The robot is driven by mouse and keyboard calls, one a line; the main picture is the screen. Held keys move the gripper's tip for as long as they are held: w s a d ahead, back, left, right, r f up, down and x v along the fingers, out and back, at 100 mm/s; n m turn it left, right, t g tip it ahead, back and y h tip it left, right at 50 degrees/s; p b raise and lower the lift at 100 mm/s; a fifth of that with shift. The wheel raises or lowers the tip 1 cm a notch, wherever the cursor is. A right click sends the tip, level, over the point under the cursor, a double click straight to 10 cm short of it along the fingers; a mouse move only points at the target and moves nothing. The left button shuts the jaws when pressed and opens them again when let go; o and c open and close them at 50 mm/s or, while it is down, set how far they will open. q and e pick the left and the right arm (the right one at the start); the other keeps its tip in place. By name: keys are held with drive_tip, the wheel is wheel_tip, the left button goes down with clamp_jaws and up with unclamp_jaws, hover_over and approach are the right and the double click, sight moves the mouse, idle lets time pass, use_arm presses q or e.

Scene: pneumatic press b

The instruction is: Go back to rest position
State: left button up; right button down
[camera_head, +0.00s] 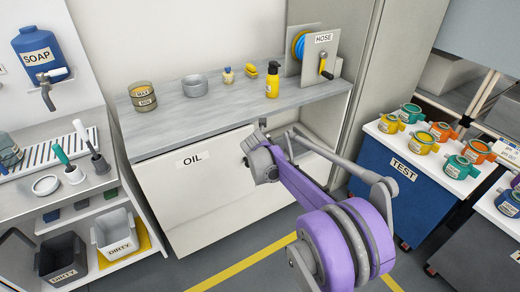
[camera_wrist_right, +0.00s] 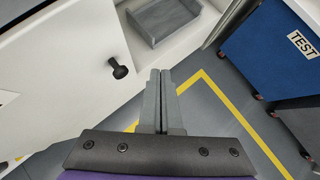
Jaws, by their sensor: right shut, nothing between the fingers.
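My right arm (camera_head: 340,240), purple and grey, reaches in from the bottom of the head view. It extends in front of the white cabinet marked OIL (camera_head: 190,205). In the right wrist view my right gripper (camera_wrist_right: 163,75) is shut, its two grey fingers together with nothing between them. The fingers appear apart from the cabinet and its black knob (camera_wrist_right: 118,68), which is to their left in that view. In the head view the fingertips cannot be clearly made out. My left gripper is not in view.
A blue TEST cart (camera_head: 385,180) with coloured parts stands at the right. A sink unit with DIRTY bins (camera_head: 115,235) is at the left. Floor with yellow lines shows between them.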

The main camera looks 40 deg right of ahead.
drive_tip(key=shift+s+a+r, duration=0.1)
drive_tip(key=shift+s+r, duration=0.05)
drive_tip(key=s+a+r+m+y, duration=0.1)
drive_tip(key=s+a+m+y, duration=0.2)
drive_tip(key=s+a+m, duration=1.05)
drive_tip(key=s+a+f+m+g+y, duration=0.1)
drive_tip(key=s+a+f+m+y, duration=0.15)
drive_tip(key=s+a+m, duration=0.65)
drive_tip(key=s+a+f+m+y, duration=0.1)
drive_tip(key=s+a+f+m, duration=0.35)
drive_tip(key=s, duration=0.75)
use_arm(q)
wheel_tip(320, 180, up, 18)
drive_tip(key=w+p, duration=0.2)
drive_tip(key=p, duration=1.4)
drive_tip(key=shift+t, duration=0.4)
use_arm(e)
wheel_tip(320, 180, up, 19)
drive_tip(key=w, duration=0.2)
drive_tip(key=shift+a+f+n, duration=0.2)
drive_tip(key=shift+a+n, duration=0.1)
